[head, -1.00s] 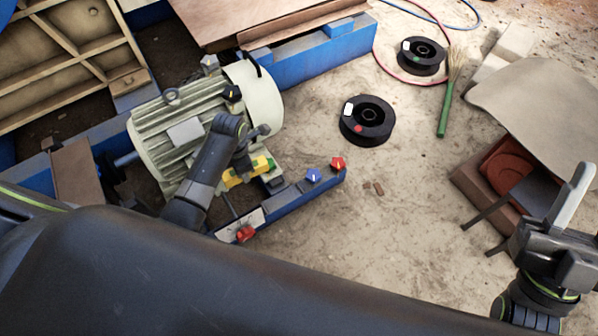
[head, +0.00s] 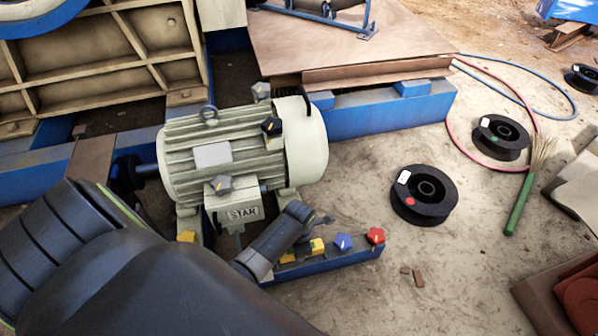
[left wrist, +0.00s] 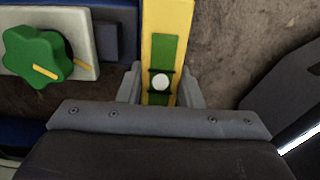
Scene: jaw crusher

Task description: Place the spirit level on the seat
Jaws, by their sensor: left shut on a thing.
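The spirit level (left wrist: 179,22) is a yellow bar with green panels and a round white vial. In the left wrist view it stands between the two grey fingers of my left gripper (left wrist: 160,88), which is shut on it. I cannot single out the seat. My right gripper is out of view.
A green star knob (left wrist: 38,56) on a pale plate is left of the level. Blue (head: 343,242) and red (head: 375,236) star knobs sit on the rail. The ribbed motor (head: 243,150) stands behind. A black spool (head: 424,194) lies on open floor.

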